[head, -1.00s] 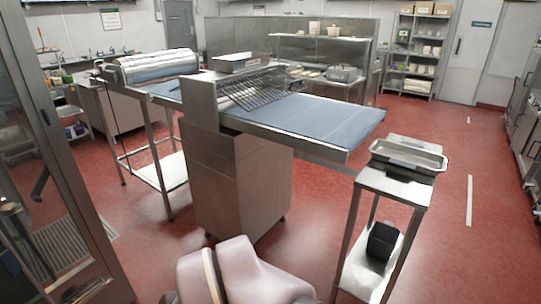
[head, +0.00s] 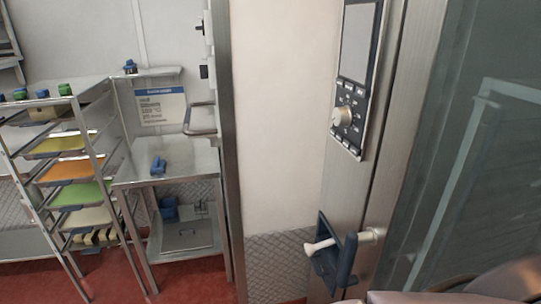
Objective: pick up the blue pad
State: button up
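A small blue item with a raised grip, which may be the blue pad (head: 158,165), lies on top of a steel side table (head: 190,166) at the left of the head view. Another small blue item (head: 130,66) sits on a wall shelf above it. At this size I cannot tell for sure which is the pad. My gripper is not in view; only a pale part of my own body shows at the bottom right edge.
A rack (head: 108,185) with coloured boards stands left of the table. A steel cabinet with a control panel (head: 352,115), blue bracket (head: 335,262) and glass door (head: 470,150) fills the right. Red floor shows below left.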

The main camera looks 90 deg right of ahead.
aim_at(158, 166)
jog(key=z, duration=2.05)
jog(key=u, duration=5.15)
jog(key=z, duration=5.15)
jog(key=i+j+z, duration=0.35)
jog(key=i+j, duration=0.2)
jog(key=i, duration=0.35)
jog(key=i+j+z, duration=0.35)
jog(key=i+j, duration=0.45)
jog(key=i, duration=0.05)
